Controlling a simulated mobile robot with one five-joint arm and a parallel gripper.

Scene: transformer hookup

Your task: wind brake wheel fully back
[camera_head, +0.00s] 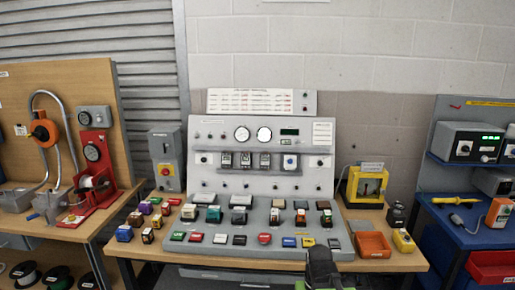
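I cannot pick out a brake wheel with certainty. A red stand (104,170) on the left bench carries a round dark dial (92,152), with a pale spool-like part (88,188) low in front of it. A dark shape at the bottom centre, over the front edge of the middle bench, appears to be my gripper (322,262). Its fingers cannot be told apart, and nothing is visibly held.
A grey sloped panel (230,180) with gauges and switches fills the middle bench, with many small coloured blocks before it. A blue shelf (465,225) with instruments stands far right. A grey box with a red button (165,160) stands left.

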